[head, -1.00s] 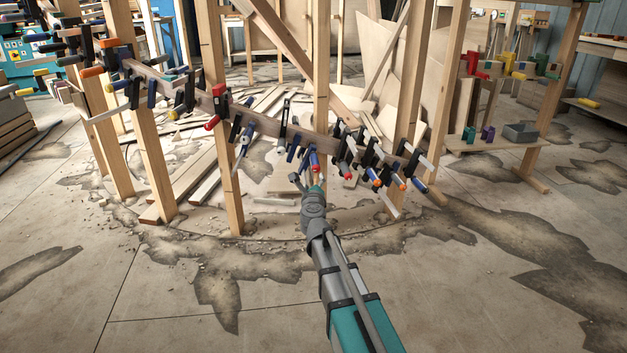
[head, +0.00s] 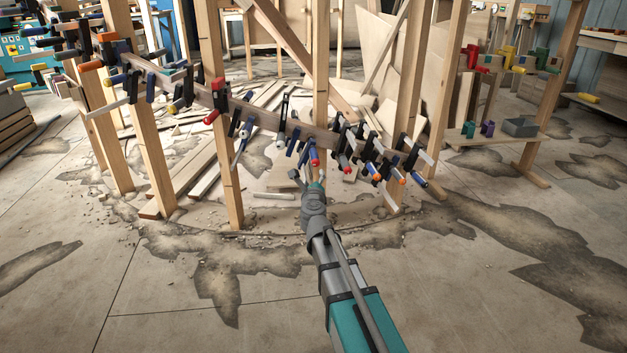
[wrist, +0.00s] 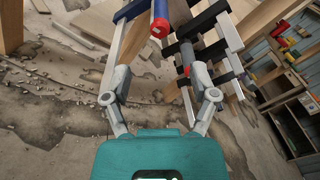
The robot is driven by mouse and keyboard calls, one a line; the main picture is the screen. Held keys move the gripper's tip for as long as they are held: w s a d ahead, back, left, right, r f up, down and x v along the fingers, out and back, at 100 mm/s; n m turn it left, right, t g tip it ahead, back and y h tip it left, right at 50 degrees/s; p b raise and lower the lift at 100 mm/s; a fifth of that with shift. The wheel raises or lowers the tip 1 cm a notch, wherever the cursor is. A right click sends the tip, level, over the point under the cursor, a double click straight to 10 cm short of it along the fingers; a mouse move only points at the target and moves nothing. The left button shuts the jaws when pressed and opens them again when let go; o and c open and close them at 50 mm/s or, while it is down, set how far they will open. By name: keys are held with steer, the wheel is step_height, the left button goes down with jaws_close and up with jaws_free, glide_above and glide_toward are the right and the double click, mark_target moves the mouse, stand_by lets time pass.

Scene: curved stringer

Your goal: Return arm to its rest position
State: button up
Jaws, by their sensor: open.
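My gripper (head: 308,178) is at the end of my arm, low in front of the curved wooden stringer (head: 262,118), which carries a row of clamps. In the wrist view the two fingers of my gripper (wrist: 161,92) are spread apart with nothing held between them. A clamp with a blue and red handle (wrist: 159,20) shows just beyond the fingers at the top of the wrist view. A clamp with a dark grey handle (wrist: 187,55) shows beyond and between the fingers. I cannot tell the exact gap between fingers and clamps.
Upright wooden posts (head: 228,170) support the stringer. Loose boards (head: 205,175) lie on the floor behind it. A rack with coloured clamps (head: 510,62) and a grey box (head: 520,127) stands at the right. The cracked concrete floor (head: 150,290) in front is clear.

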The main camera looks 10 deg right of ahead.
steer(key=s+a+r+n+g+y+p, duration=0.2)
steer(key=s+a+n+g+y+p, duration=0.25)
steer(key=n, duration=0.55)
steer(key=s+a+r+n+g+y+p, duration=0.2)
steer(key=s+a+n+y+p, duration=0.35)
steer(key=n, duration=0.45)
steer(key=s+d+n+g+h+p, duration=0.45)
steer(key=s+d+g+p, duration=0.2)
steer(key=s, duration=0.45)
steer(key=s+d+n+g+h+p, duration=0.3)
steer(key=s+d+n+g+p, duration=0.3)
steer(key=s, duration=0.4)
step_height(320, 180, up, 37)
steer(key=t+p, duration=0.1)
steer(key=p, duration=3.6)
steer(key=shift+d+y, duration=0.2)
steer(key=shift+y, duration=0.15)
